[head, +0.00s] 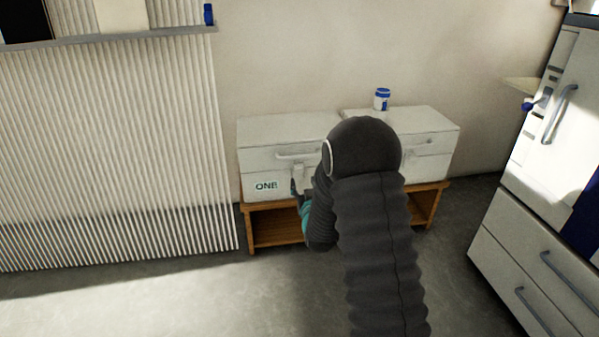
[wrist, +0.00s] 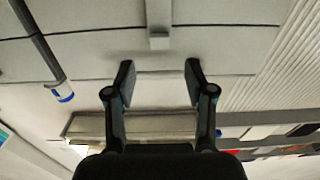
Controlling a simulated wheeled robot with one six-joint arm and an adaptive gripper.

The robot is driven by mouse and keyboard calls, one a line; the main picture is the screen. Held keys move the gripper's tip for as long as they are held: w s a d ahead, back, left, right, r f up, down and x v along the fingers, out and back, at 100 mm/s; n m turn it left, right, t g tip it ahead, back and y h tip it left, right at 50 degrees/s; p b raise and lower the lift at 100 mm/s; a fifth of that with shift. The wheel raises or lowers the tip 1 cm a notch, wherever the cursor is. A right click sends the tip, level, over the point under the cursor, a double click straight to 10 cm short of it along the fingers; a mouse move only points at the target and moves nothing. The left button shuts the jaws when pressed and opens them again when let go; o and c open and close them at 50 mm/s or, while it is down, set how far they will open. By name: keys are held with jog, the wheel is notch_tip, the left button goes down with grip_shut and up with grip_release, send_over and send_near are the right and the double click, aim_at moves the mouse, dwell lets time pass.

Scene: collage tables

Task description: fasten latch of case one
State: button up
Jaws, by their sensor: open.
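Case one (head: 262,160) is a white case with a dark "ONE" label at its lower left, on a low wooden bench. A grey handle (head: 293,155) crosses its front. A small pale latch piece (head: 297,172) hangs below the handle; its lower end is hard to make out. In the wrist view a narrow grey latch tab (wrist: 159,30) lies ahead of my gripper, roughly in line with the gap between the fingers. My gripper (wrist: 160,72) is open and empty, with a finger on each side of that line. In the head view my arm hides most of my gripper.
A second white case (head: 430,145) stands to the right, partly behind my arm. A blue-and-white jar (head: 381,99) stands on top of it. The wooden bench (head: 275,230) carries both cases. A ribbed panel (head: 110,150) is at left, white drawers (head: 520,265) at right.

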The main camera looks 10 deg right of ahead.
aim_at(299, 170)
jog(key=w, duration=0.7)
jog(key=shift+w, duration=0.4)
grip_shut()
